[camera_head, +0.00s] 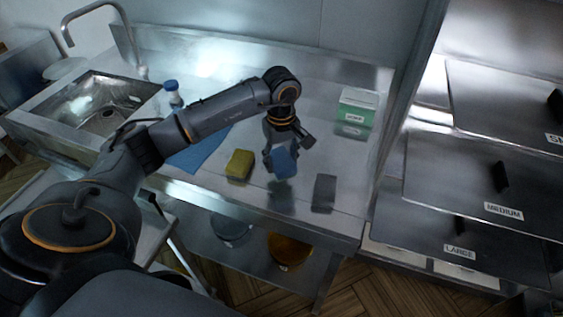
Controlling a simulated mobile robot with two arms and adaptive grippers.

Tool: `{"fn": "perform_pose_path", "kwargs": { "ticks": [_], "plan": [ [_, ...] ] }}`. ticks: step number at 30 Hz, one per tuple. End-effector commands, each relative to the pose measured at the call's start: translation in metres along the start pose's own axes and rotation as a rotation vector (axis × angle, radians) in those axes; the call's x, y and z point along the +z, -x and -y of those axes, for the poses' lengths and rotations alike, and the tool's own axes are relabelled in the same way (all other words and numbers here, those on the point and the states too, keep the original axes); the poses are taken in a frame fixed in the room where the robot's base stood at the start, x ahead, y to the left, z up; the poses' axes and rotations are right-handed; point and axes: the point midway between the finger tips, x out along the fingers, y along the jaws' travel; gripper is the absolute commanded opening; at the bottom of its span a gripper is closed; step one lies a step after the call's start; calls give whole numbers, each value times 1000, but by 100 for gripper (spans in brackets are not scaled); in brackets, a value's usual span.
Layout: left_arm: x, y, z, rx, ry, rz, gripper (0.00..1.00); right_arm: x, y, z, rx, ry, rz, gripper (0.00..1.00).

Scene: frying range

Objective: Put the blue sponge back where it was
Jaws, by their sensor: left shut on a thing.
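The blue sponge (284,164) is between the fingers of my left gripper (282,158), which is shut on it. The gripper points down over the steel counter (340,219). The sponge seems to be a little above the surface, with a dark patch below it on the metal. A yellow sponge (240,165) lies on the counter just left of the blue one. A dark grey block (324,193) lies to the right. My right gripper does not show.
A green and white box (355,111) stands at the back right of the counter. A blue cloth (200,152) and a blue-capped bottle (173,93) are left, near the sink (60,113). Lids marked MEDIUM (455,179) and LARGE (420,231) are at right. Bare counter lies in front of the sponges.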

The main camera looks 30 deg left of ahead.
Motion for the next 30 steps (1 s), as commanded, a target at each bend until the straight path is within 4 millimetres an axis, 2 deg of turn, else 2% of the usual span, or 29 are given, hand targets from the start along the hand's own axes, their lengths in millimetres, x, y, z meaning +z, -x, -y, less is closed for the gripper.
{"fn": "perform_pose_path", "kwargs": {
  "ticks": [7, 13, 26, 27, 30],
  "plan": [
    [-12, -16, -6, -1, 1, 2, 24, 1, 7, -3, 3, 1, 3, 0],
    [-11, -42, -6, -1, -1, 4, 24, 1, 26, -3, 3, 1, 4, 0],
    [-13, -52, -6, 1, -2, 0, 24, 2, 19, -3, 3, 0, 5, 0],
    [-12, -51, -6, 1, -2, 1, 60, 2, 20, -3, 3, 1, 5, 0],
    [-12, -50, -6, 1, -2, 1, 76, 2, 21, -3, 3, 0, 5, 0]
  ]
}}
